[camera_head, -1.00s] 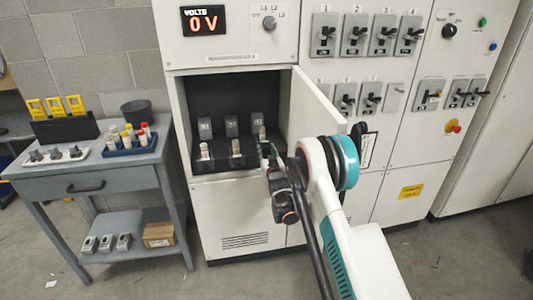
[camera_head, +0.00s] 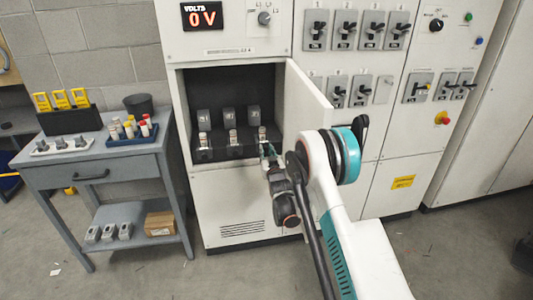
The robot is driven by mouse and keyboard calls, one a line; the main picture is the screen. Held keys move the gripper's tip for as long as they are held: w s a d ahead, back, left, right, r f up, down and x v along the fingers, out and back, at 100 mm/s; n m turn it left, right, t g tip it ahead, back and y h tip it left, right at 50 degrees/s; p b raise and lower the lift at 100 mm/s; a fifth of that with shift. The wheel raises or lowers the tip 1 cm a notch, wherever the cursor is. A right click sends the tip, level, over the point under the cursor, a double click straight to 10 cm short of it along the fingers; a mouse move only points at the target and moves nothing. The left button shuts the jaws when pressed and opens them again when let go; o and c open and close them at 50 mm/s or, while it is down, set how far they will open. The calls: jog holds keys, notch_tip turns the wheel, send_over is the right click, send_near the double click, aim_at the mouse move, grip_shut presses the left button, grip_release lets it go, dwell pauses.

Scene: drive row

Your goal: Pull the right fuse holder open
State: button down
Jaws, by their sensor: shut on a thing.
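Three dark grey fuse holders stand side by side in the open bay of the white cabinet. The right fuse holder (camera_head: 253,114) has a pale fuse (camera_head: 262,134) in front of it. The left holder (camera_head: 204,117) and middle holder (camera_head: 228,115) look much the same, each with a pale fuse in front. My gripper (camera_head: 266,150) is at the front of the right holder, low at the bay's front edge, and shut on it. The fingertips are small and partly hidden by my wrist, so the exact contact is unclear.
A grey side table (camera_head: 95,172) at the left holds a blue fuse tray (camera_head: 132,138) and yellow items.

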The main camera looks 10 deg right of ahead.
jog(key=c, duration=1.4)
grip_release()
jog(key=shift+o, duration=0.2)
jog(key=s, duration=0.7)
jog(key=shift+s, duration=0.3)
jog(key=shift+f, duration=0.1)
